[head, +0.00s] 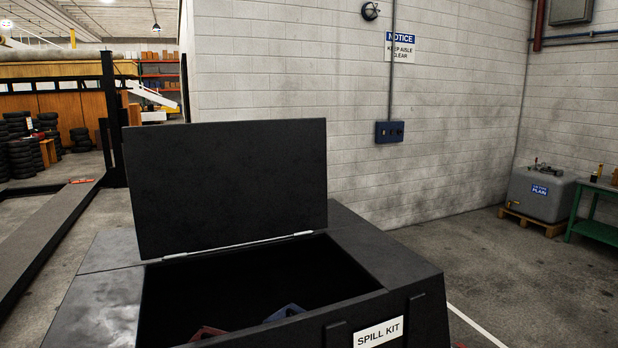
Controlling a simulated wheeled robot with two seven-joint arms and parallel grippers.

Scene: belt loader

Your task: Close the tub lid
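A dark tub (405,275) with a white "SPILL KIT" label (378,333) on its front stands close before me at the bottom of the head view. Its black lid (228,185) is open and stands nearly upright along the back edge of the opening, on a pale hinge line. Inside the tub lie a red item (208,332) and a blue item (285,312), both partly hidden by the front wall. Neither of my grippers shows in the head view.
A block wall with a notice sign (400,46) and a blue box (389,132) rises behind the tub. A grey tank (541,193) on a pallet and a green bench (597,212) stand at the right. Floor between is clear. Stacked tyres (20,150) stand far left.

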